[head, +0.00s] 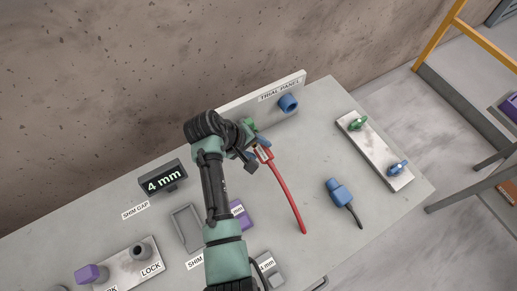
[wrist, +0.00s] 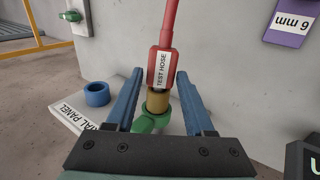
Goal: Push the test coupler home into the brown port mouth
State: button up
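The red test coupler (head: 263,153), labelled TEST HOSE in the wrist view (wrist: 160,70), stands close to the trial panel with its red hose trailing away. A brown-gold cylinder (wrist: 157,102) sits between the coupler's red body and a green ring (wrist: 150,122). I cannot tell whether it is the coupler's nose or a port mouth, nor how deep anything is seated. My gripper (wrist: 160,72) has its blue fingers on both sides of the coupler, with narrow gaps seeming to show; contact is unclear. In the head view my arm partly hides this place.
The trial panel (head: 233,109) carries a blue port (head: 288,103) to the right. A blue connector (head: 340,192) lies on the slab, and a plate (head: 372,150) with green and blue fittings stands at right. The gap display (head: 162,182) reads 4 mm. Purple shims lie nearby.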

jog(key=o, duration=0.3)
jog(key=b+v, duration=0.2)
jog(key=v, duration=1.1)
dwell(0.3)
